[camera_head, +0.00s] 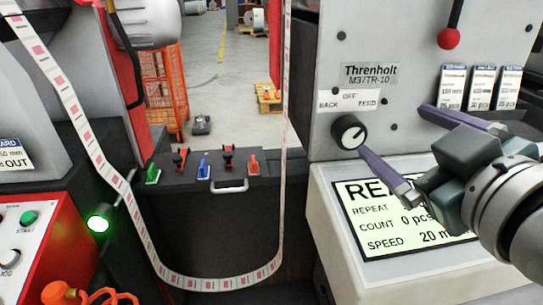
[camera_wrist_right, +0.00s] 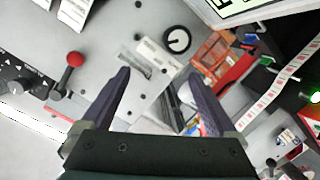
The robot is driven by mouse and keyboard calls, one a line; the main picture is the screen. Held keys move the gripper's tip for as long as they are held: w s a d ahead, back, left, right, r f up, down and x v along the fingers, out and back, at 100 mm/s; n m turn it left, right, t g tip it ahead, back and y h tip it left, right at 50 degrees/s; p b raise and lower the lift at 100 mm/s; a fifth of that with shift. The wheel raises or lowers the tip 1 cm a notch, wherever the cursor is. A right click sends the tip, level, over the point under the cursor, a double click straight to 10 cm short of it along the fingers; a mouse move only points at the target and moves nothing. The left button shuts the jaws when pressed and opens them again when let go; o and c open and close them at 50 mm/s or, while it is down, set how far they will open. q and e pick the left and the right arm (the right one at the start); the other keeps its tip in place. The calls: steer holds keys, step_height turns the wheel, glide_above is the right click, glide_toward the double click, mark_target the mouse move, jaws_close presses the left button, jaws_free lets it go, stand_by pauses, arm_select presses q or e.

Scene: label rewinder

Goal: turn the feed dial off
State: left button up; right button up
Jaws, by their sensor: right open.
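The feed dial (camera_head: 348,132) is a round black knob with a pale face on the grey machine panel, below a BACK/OFF/FEED label (camera_head: 348,101). Its pale mark seems to lean up and right, toward FEED; the exact setting is hard to read. My right gripper (camera_head: 393,130) is open and empty, right of the dial, its lower finger's tip appearing close to it. In the right wrist view the dial (camera_wrist_right: 177,40) lies beyond the two spread fingers (camera_wrist_right: 159,73), nearer the right one. Contact is not evident. My left gripper is out of view.
A display (camera_head: 405,215) sits below the dial under my right gripper. A label web (camera_head: 210,283) loops at left of the panel, before a black box with small coloured levers (camera_head: 228,158).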

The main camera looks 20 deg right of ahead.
steer(key=n+t+b, duration=0.1)
steer(key=t+b, duration=0.1)
steer(key=b, duration=0.4)
glide_toward(353, 137)
arm_select(q)
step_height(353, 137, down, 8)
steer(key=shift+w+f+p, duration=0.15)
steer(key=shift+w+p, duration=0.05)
steer(key=shift+p, duration=0.1)
arm_select(e)
steer(key=x, duration=1)
steer(key=shift+n, duration=0.3)
steer(key=c, duration=1.4)
